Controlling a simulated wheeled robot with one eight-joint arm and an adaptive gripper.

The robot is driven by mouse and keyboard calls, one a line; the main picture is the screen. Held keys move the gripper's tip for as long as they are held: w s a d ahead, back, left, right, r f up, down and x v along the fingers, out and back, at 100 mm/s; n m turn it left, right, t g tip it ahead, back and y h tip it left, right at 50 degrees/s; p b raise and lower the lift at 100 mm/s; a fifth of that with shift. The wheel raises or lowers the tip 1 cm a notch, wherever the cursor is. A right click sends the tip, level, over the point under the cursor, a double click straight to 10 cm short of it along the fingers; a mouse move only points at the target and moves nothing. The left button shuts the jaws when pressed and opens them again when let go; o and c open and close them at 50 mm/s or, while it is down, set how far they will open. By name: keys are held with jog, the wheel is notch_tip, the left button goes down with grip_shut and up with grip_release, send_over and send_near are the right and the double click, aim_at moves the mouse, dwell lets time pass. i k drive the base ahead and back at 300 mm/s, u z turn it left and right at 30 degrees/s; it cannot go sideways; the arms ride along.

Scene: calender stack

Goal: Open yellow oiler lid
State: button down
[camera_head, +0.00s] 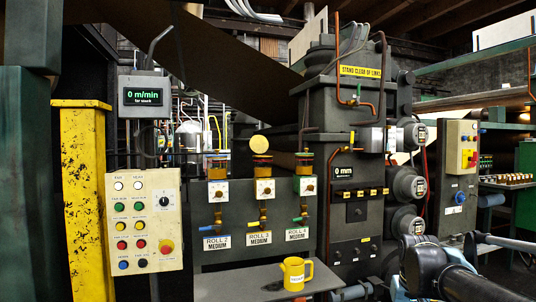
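Three oilers stand in a row above the roll panels. The middle oiler (262,168), over the ROLL 3 label, has a round yellow disc (260,144) above it, its flat face turned towards me. I cannot tell whether this disc is a lid standing open. The left oiler (217,166) has an amber body. My dark arm comes in at the lower right, well away from the oilers. A dark part that may be my gripper (472,246) shows there, but its fingers cannot be made out.
A yellow jug (297,273) stands on a grey shelf (235,286) below the oilers. A button panel (144,222) and a yellow post (85,200) stand at the left. A dark machine column (352,205) with copper pipes rises right of the oilers.

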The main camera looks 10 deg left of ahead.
aim_at(259, 144)
jog(key=k, duration=1.1)
jog(key=u, duration=0.6)
jog(key=i, duration=1.75)
jog(key=z, duration=0.45)
